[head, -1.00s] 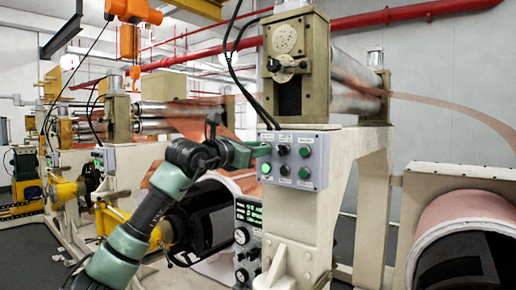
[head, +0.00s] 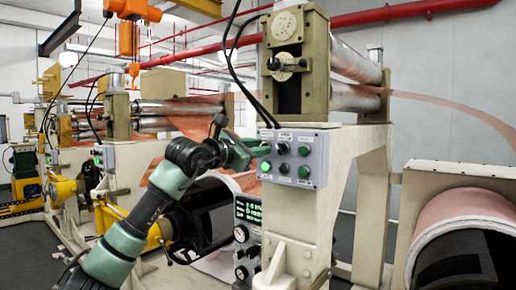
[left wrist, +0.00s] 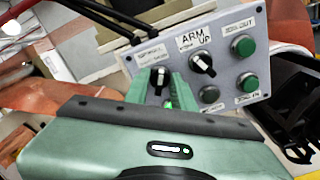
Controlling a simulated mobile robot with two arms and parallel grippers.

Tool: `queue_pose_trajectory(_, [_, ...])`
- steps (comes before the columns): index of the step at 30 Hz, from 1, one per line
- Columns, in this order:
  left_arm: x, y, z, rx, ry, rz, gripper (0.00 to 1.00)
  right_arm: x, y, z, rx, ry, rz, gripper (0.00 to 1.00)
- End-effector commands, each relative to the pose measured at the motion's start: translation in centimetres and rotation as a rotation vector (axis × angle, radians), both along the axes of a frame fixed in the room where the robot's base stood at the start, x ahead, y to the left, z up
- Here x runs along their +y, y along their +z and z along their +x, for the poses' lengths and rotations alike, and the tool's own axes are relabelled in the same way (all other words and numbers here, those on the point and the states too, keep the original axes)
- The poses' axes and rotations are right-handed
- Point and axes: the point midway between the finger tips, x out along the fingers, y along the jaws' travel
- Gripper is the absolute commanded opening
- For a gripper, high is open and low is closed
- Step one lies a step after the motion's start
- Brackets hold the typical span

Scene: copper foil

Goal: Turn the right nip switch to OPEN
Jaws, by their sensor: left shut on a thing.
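The grey control panel (head: 294,158) on the right cream stand carries knobs and buttons. In the left wrist view the panel (left wrist: 225,75) shows a left black knob (left wrist: 159,77), taken as the nip switch, and a second black knob (left wrist: 203,65) labelled ARM UP. The left knob's label is too blurred to read surely. My left gripper (head: 262,148) reaches the panel's left side; in the wrist view its green fingers (left wrist: 158,90) are shut around the left knob. The fingers hide part of that knob. My right gripper is in neither view.
Green buttons (head: 304,171) sit at the panel's right. Black cables (head: 240,80) hang down behind it. A copper roll (head: 468,220) stands at right.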

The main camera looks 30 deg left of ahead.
Motion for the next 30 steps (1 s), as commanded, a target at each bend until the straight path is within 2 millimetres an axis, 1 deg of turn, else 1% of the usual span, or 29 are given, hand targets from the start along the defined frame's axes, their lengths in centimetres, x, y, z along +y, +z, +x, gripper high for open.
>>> queue_pose_trajectory(1, [0.0, -0.1, 0.0, 0.002, 0.0, 0.001, 0.0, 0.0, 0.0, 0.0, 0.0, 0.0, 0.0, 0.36])
queue_pose_trajectory(2, [0.0, -0.1, 0.0, 0.002, 0.0, 0.001, 0.27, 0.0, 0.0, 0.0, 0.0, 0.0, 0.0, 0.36])
queue_pose_trajectory(3, [0.0, -0.1, 0.0, 0.002, 0.0, 0.0, 0.3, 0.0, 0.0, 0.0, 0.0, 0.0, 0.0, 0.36])
queue_pose_trajectory(11, [0.0, -0.1, 0.0, 0.001, 0.001, -0.001, 0.3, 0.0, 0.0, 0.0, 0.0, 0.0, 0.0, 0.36])
queue_pose_trajectory(14, [0.1, -0.2, -0.6, 0.0, 0.001, -0.001, 0.3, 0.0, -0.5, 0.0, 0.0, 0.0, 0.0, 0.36])
queue_pose_trajectory(17, [0.3, -0.4, -2.0, -0.002, 0.003, 0.001, 0.3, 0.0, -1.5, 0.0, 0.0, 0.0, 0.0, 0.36])
queue_pose_trajectory(21, [0.5, -0.4, -4.5, -0.003, 0.002, 0.002, 0.3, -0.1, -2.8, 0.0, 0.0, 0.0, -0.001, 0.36])
queue_pose_trajectory(24, [0.6, -0.4, -6.1, -0.001, 0.002, 0.001, 0.3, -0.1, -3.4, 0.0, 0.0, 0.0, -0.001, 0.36])
queue_pose_trajectory(27, [0.6, -0.2, -7.2, -0.001, 0.002, 0.002, 0.3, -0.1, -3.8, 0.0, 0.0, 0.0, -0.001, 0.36])
queue_pose_trajectory(30, [0.6, -0.2, -7.7, 0.002, 0.001, 0.0, 0.3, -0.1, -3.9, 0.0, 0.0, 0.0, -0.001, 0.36])
